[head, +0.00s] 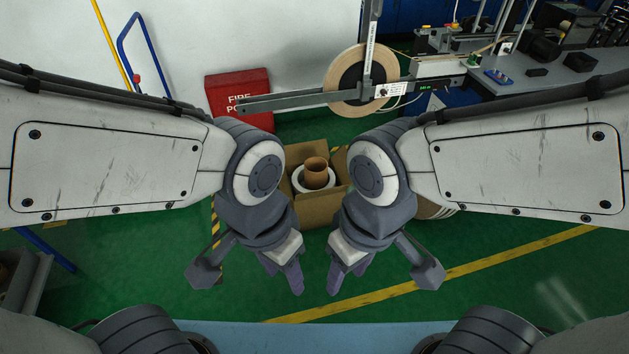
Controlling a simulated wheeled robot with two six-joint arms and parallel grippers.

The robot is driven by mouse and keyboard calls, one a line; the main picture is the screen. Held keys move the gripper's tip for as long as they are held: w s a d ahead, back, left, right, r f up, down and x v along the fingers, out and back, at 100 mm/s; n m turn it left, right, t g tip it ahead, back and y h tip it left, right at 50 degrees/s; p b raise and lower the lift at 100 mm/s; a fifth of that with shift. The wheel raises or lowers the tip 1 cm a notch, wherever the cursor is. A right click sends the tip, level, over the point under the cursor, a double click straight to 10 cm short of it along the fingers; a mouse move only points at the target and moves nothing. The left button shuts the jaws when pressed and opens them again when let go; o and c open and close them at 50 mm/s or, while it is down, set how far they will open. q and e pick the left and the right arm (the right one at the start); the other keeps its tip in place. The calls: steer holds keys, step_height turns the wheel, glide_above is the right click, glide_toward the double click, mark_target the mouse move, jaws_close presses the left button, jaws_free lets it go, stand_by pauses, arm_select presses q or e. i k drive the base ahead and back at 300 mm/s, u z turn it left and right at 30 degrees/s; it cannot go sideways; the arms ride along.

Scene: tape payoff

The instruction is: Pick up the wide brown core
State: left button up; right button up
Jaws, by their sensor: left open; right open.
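A brown core (316,164), a short open-topped cylinder, stands upright in the middle of the head view. A white ring (299,183) surrounds its lower part. Both are in an open cardboard box (314,213) on the green floor, and my two wrists partly hide the box's sides. My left gripper (282,276) is open and empty, pointing down in front of the box on its left. My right gripper (347,276) is open and empty, pointing down in front of the box on its right. Both are apart from the core.
Behind the box, a tape reel (342,82) hangs on a metal arm. A red fire box (237,90) stands back left. A grey workbench (520,82) with equipment is back right. A rounded pale object (433,211) is partly hidden behind my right arm. The near floor is clear.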

mark_target(316, 168)
steer(key=u, duration=0.2)
steer(key=i, duration=2.05)
steer(key=z, duration=0.3)
